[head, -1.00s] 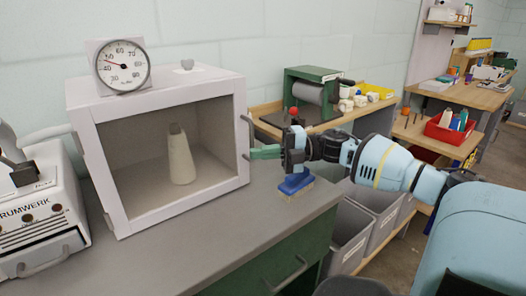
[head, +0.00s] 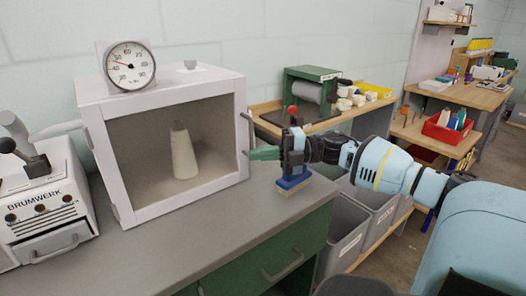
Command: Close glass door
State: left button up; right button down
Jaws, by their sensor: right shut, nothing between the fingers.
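The white cabinet (head: 165,92) stands on the grey bench. Its glass door, with a pale frame (head: 190,199), is at the front and looks flush with the cabinet or nearly so; I cannot tell if a small gap remains. A bar handle (head: 248,131) stands out at the door's right edge. A pale cone (head: 184,154) stands upright inside. My right gripper (head: 257,153) is shut and empty, its green fingers pointing left at the door's right edge, just below the handle. I cannot tell whether they touch. My left gripper is not in view.
A round dial gauge (head: 130,66) stands on the cabinet. A white machine (head: 45,205) with a lever is at the left. A blue brush (head: 294,180) lies on the bench under my right gripper. Grey bins (head: 346,236) stand below at the right. The bench front is clear.

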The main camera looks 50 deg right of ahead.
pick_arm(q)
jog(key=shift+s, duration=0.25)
pick_arm(e)
jog(key=v, duration=0.6)
jog(key=w+d+v, duration=0.1)
jog(key=v, duration=0.2)
jog(key=shift+s+d+f, duration=0.15)
jog(key=shift+d, duration=0.2)
